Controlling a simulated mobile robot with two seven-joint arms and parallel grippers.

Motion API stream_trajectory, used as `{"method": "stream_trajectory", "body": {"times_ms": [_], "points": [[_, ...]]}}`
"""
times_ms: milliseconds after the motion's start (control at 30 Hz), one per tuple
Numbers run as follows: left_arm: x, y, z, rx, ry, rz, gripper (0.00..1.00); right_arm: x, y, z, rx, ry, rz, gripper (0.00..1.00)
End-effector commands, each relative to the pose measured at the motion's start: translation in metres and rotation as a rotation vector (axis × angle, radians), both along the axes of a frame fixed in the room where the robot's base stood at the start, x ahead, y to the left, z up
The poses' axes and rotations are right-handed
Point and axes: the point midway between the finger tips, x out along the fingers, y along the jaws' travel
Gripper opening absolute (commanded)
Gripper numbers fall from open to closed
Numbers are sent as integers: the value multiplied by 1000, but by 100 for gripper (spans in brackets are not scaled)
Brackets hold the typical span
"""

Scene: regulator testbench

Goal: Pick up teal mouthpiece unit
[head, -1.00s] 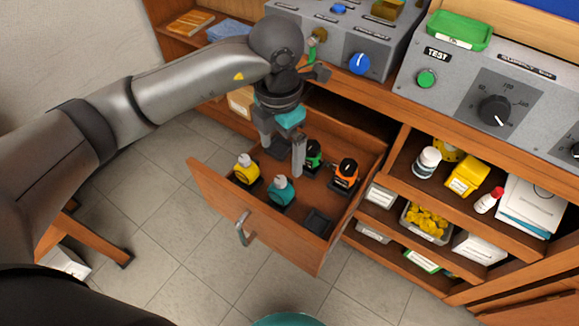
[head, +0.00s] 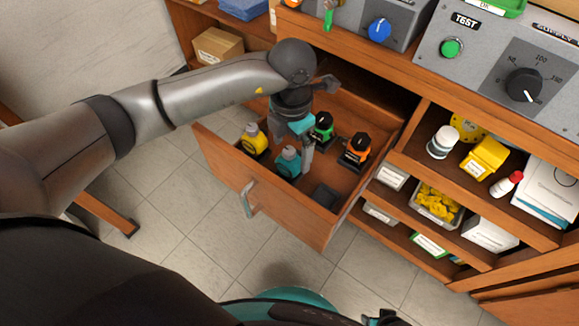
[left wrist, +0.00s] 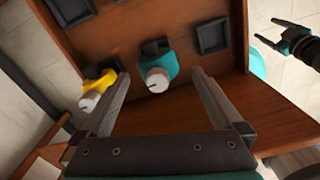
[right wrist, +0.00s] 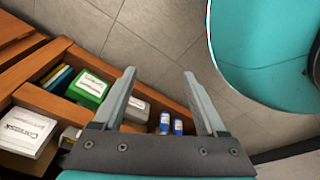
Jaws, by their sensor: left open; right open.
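The teal mouthpiece unit (head: 288,162) stands in the open wooden drawer, between the yellow unit (head: 254,139) and an empty dark holder. In the left wrist view the teal unit (left wrist: 156,68) shows its white knob, lying ahead of and between the spread fingers. My left gripper (head: 296,150) is open and reaches down into the drawer close by the teal unit; I see no contact. My right gripper (right wrist: 160,90) is open and empty, over the floor and shelf area. In the left wrist view the right gripper (left wrist: 275,35) shows at the upper right.
Green (head: 321,128) and orange (head: 355,150) units stand behind in the drawer. An empty holder (head: 325,196) is at its front right. The drawer front (head: 270,195) is a raised edge. Shelves with bottles and boxes stand to the right.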

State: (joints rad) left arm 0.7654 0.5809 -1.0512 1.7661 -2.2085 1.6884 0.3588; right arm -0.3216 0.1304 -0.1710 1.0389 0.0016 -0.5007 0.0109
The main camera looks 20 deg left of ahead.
Motion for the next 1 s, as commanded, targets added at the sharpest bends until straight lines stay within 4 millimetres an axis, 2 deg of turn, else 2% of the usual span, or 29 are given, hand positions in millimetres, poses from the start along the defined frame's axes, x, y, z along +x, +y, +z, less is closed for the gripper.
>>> {"method": "stream_trajectory", "body": {"times_ms": [533, 933, 1000], "points": [[-3, 5, -47, 1, 1, 1, 100, 27, 22, 22, 21, -4, -3, 74], [-3, 5, -51, 0, 0, 0, 100, 29, 24, 27, 23, -3, -2, 74], [-3, 5, -51, 0, 0, 0, 92, 29, 24, 27, 23, -3, -2, 74]]}}
